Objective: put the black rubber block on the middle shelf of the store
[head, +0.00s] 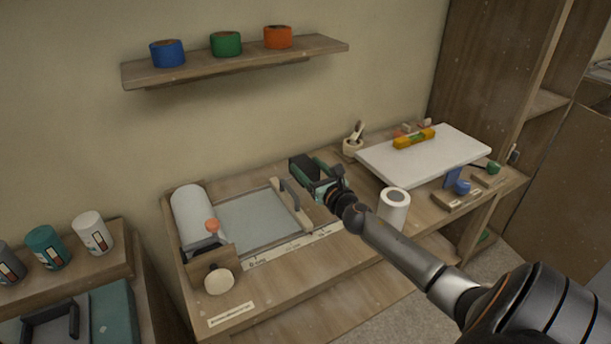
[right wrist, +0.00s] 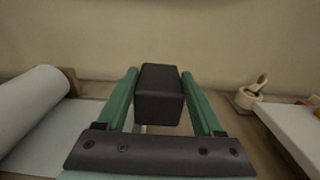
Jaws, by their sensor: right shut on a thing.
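The black rubber block (head: 303,167) is between the green fingers of my right gripper (head: 312,172), above the back of the workbench. In the right wrist view the block (right wrist: 159,97) sits upright between the two fingers of the gripper (right wrist: 160,100), which is shut on it. A tall wooden cabinet (head: 492,60) at the right, perhaps the store, shows part of a shelf (head: 546,104) in its open side. Most of its inside is hidden. My left gripper is not in view.
A wall shelf (head: 240,61) carries three tape rolls. Jars stand at left.

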